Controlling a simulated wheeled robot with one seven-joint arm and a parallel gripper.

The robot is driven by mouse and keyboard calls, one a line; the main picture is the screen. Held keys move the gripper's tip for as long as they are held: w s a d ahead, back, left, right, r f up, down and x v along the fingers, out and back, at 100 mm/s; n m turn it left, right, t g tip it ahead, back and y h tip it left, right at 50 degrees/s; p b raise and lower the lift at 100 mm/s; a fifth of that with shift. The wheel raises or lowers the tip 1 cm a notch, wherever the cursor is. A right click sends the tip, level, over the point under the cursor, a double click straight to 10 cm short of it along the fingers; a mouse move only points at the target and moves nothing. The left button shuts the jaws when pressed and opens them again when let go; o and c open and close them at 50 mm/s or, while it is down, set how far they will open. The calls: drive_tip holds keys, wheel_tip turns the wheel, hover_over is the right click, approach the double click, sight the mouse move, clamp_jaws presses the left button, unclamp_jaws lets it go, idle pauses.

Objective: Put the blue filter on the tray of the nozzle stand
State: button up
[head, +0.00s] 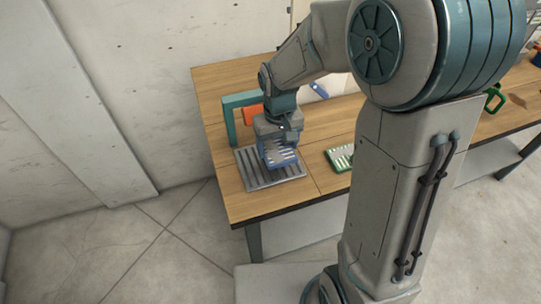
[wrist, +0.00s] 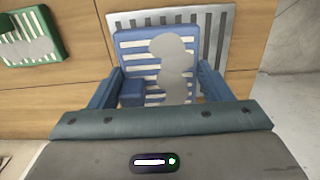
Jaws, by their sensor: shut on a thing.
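The blue filter (head: 279,159) is a slatted plate in a blue frame. In the wrist view the blue filter (wrist: 133,42) lies between the two blue fingers of my gripper (wrist: 160,72), with a grey patch over its slats and a blue block at its near left. My gripper (head: 278,148) is shut on it. The tray (head: 255,178) of the nozzle stand is a grey slotted plate directly under the filter. The tray (wrist: 221,45) shows beyond the filter's top and right edges. I cannot tell whether filter and tray touch. The nozzle stand (head: 229,122) has a teal frame.
A green-framed filter (head: 342,157) lies on the wooden table right of the tray; it also shows in the wrist view (wrist: 42,25). An orange block (head: 252,114) is at the stand, behind my gripper. A blue item (head: 319,90) lies farther back. The table's front edge is close to the tray.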

drive_tip(key=shift+s+a+f, duration=0.2)
drive_tip(key=shift+a+f, duration=0.3)
drive_tip(key=shift+a, duration=0.3)
drive_tip(key=shift+f, duration=2)
drive_tip(key=shift+f, duration=0.1)
drive_tip(key=shift+f, duration=0.15)
drive_tip(key=o, duration=1)
drive_tip(key=shift+r, duration=0.2)
